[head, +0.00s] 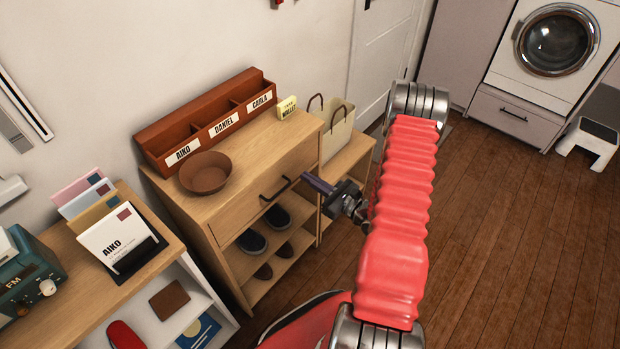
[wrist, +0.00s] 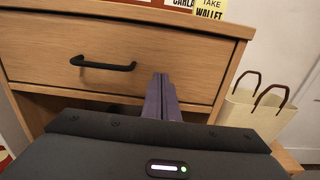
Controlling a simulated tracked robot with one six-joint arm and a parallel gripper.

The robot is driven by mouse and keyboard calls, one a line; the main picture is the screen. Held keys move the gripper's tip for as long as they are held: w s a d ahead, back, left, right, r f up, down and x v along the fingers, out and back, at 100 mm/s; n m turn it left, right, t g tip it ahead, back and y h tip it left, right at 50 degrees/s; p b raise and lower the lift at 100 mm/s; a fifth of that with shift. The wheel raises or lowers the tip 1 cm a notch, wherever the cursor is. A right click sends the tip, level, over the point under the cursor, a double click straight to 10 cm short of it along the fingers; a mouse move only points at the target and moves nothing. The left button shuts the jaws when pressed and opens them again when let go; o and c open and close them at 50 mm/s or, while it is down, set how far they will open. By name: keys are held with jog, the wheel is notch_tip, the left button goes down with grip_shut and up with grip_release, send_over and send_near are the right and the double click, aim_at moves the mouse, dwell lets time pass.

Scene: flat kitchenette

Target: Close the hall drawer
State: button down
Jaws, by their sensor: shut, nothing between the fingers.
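The hall drawer (head: 243,208) is the light wood drawer under the top of the hall cabinet. Its front also shows in the wrist view (wrist: 190,50), where it looks flush or nearly flush with the cabinet; a small gap is hard to tell. Its black bar handle (head: 275,188) shows in the wrist view too (wrist: 103,64), left of my fingers. My gripper (head: 308,178) is shut and empty. Its purple fingertips (wrist: 161,83) point at the drawer front's right part, close to it. I cannot tell whether they touch. My gripper hides the lower right of the front.
On the cabinet top stand a brown bowl (head: 205,173), a red letter sorter (head: 213,122) and a yellow note (head: 287,107). Shoes (head: 251,241) lie on the shelves below. A cream bag (head: 338,130) stands at the right. Floor (head: 500,230) at the right is clear.

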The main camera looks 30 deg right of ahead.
jog(key=v, duration=1)
jog(key=shift+s, duration=0.1)
dwell(0.4)
